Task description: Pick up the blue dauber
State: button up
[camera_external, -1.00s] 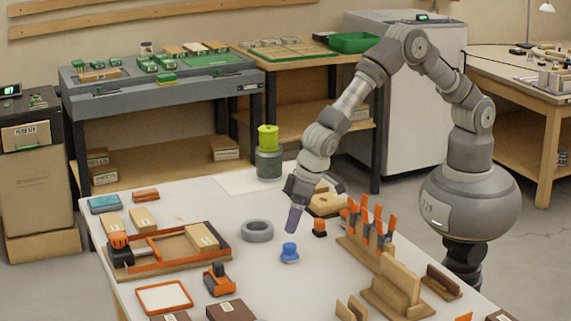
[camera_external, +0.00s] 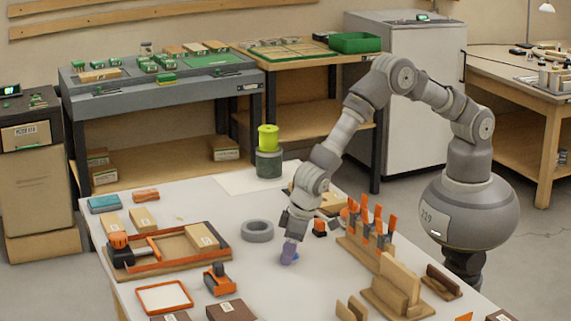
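The blue dauber (camera_external: 288,257) stands on the white table, right of the grey ring. My gripper (camera_external: 290,248) points down right at the dauber, and its fingertips overlap the dauber's upper part. Only the dauber's lower part shows, and the fingers hide its top. I cannot tell whether the fingers are closed on it or just around it.
A grey ring (camera_external: 257,231) lies left of the dauber. A small orange and black item (camera_external: 320,228) and a wooden rack with orange-handled tools (camera_external: 366,236) stand to the right. A wooden tray with an orange frame (camera_external: 157,259) lies left. Table in front of the dauber is clear.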

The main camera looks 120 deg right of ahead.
jog(key=c, duration=0.6)
